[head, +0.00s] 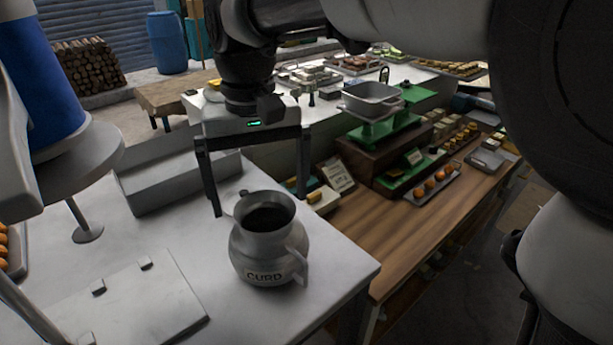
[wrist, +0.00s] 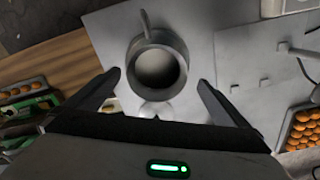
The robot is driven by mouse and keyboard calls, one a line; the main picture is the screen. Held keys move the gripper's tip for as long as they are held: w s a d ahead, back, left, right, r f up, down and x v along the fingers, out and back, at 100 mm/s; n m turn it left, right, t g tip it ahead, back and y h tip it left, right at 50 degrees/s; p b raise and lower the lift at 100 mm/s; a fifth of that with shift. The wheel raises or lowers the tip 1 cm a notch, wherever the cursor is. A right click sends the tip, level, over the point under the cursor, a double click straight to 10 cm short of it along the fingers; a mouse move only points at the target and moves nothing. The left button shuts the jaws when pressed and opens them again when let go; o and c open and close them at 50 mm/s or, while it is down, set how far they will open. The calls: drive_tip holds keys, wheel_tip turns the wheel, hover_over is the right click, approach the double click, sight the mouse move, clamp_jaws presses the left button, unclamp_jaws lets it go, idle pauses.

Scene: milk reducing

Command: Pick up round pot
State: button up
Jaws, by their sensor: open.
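My gripper (head: 258,202) is open and empty, above and just behind the pot in the head view. It also shows in the wrist view (wrist: 158,82), with one finger on each side of the pot. I cannot tell whether a finger touches it.
A grey rectangular tray (head: 178,181) lies behind and left of the pot. A flat metal lid or plate (head: 135,302) is at front left. A wooden counter (head: 415,230) at right holds a green scale (head: 385,125) and trays of food. The table's right edge is close to the pot.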

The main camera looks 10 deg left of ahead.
sight(265, 212)
drive_tip(key=f, duration=0.5)
drive_tip(key=shift+w+d+f, duration=0.1)
drive_tip(key=shift+d, duration=0.15)
drive_tip(key=c, duration=2)
